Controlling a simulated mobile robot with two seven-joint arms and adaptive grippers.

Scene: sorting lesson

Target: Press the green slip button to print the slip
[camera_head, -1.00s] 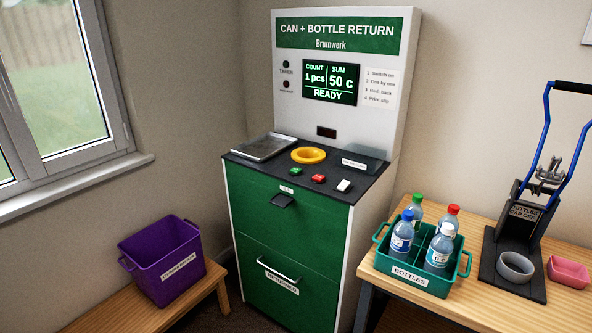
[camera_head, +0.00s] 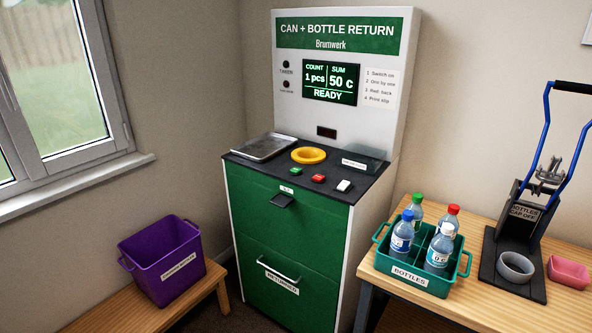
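The green button (camera_head: 296,171) sits on the dark top of the green and white return machine (camera_head: 286,226), left of a red button (camera_head: 318,178) and a white button (camera_head: 344,186). Nothing touches or covers it. The machine's display (camera_head: 330,82) reads count 1 pcs, sum 50 c, READY. A small dark slot (camera_head: 326,132) is below the display. No paper slip shows. Neither of my grippers is in view.
A yellow ring (camera_head: 308,155) and a metal tray (camera_head: 262,147) are on the machine top. A teal crate (camera_head: 431,286) with several bottles stands on the right table, near a blue-handled press (camera_head: 546,110) and a pink dish (camera_head: 568,272). A purple bin (camera_head: 165,277) is at left.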

